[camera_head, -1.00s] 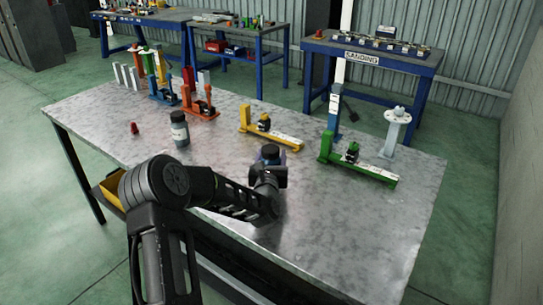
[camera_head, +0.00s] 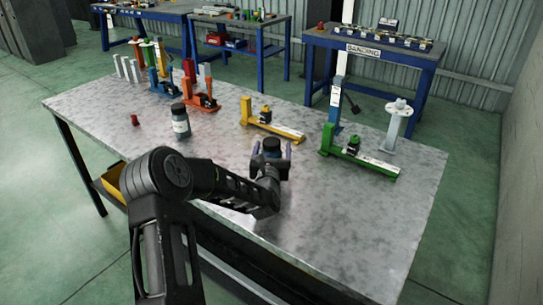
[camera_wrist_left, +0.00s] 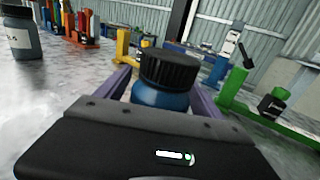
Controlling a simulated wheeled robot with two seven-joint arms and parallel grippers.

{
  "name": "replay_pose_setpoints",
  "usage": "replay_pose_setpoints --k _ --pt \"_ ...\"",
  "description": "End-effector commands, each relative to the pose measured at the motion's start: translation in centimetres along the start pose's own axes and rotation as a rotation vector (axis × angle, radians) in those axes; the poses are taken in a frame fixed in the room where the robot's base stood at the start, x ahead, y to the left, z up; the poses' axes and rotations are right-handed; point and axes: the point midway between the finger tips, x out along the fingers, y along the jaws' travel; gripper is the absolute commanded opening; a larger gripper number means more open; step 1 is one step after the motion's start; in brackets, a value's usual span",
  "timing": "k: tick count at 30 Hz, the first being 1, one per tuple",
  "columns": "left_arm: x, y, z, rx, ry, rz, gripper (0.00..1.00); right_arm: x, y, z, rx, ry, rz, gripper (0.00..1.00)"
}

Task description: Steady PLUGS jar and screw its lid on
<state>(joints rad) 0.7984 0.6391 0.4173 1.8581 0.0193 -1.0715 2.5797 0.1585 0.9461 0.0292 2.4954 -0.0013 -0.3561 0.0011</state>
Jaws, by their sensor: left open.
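A blue jar with a black ribbed lid on top (camera_head: 271,147) stands upright near the front middle of the table. It fills the middle of the left wrist view (camera_wrist_left: 166,82); no label shows on its visible side. My left gripper (camera_head: 271,158) is open, with one purple-grey finger on each side of this jar. I cannot tell whether the fingers touch it or how tight the lid sits. A second dark jar (camera_head: 181,124) with a pale label and black lid stands further left; it also shows at the wrist view's left edge (camera_wrist_left: 24,42). Its label is not readable. My right gripper is out of view.
Yellow (camera_head: 270,127), green (camera_head: 358,158) and orange (camera_head: 200,98) fixtures stand behind and beside the blue jar. A small red piece (camera_head: 134,120) lies at left, and a white stand (camera_head: 396,125) is at back right. The table's front right is clear.

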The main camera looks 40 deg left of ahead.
Motion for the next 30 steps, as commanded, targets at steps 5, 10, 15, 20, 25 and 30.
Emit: replay_pose_setpoints --k 5,10,15,20,25,30 --pt "-1.3 0.0 0.1 0.0 0.0 -0.001 0.78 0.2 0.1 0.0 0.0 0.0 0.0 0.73" --pt "-4.2 0.0 0.0 0.002 0.0 -0.002 0.78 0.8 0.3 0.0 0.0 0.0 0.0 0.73" --pt "-7.8 0.0 0.0 0.001 0.001 -0.001 0.78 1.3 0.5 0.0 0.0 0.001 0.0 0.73" --pt "-10.5 0.0 0.1 0.001 -0.001 -0.001 0.78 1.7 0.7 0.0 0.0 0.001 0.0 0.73" --pt "-11.9 0.0 0.1 0.001 0.0 0.0 0.78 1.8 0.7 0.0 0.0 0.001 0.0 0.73" --pt "-12.0 0.0 0.1 0.0 0.0 0.0 0.78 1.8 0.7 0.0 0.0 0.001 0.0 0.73"
